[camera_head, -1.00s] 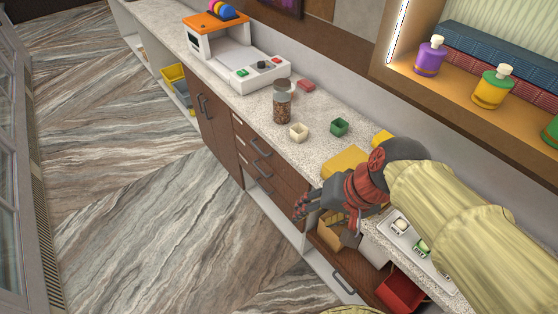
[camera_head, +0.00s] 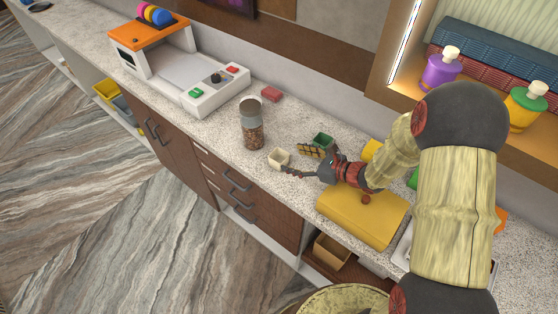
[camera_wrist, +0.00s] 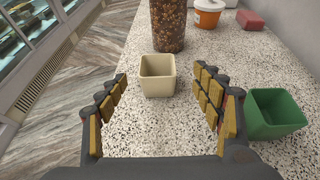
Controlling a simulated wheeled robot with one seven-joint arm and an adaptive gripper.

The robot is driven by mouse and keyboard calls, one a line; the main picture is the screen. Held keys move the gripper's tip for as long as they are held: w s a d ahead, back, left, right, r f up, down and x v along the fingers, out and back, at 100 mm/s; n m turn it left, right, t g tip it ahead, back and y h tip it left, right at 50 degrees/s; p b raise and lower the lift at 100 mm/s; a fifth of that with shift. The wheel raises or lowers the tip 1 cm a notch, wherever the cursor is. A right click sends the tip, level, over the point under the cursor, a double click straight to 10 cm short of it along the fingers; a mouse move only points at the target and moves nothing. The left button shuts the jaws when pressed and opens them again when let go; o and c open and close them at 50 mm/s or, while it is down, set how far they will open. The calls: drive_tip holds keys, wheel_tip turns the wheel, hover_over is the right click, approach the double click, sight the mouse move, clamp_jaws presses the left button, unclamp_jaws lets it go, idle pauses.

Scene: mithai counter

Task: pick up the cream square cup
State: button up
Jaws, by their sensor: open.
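The cream square cup (camera_head: 278,158) stands upright on the speckled counter. In the wrist view the cup (camera_wrist: 158,76) sits ahead of my gripper, roughly centred between and just beyond the fingertips. My gripper (camera_head: 302,162) is open and empty, low over the counter and pointing left at the cup. In the wrist view both fingers of my gripper (camera_wrist: 160,82) are spread with bare counter between them.
A green square cup (camera_wrist: 274,114) stands close outside the right finger. A jar (camera_head: 253,125) with brown contents stands just behind the cream cup. A yellow box (camera_head: 362,215) lies under my arm. A red block (camera_head: 271,94) and a white-and-orange machine (camera_head: 180,65) are further left.

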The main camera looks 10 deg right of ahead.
sight(273, 154)
drive_tip(key=b+x, duration=0.1)
drive_tip(key=x, duration=0.6)
drive_tip(key=shift+a+f, duration=0.1)
drive_tip(key=shift+a, duration=0.2)
drive_tip(key=c, duration=1.1)
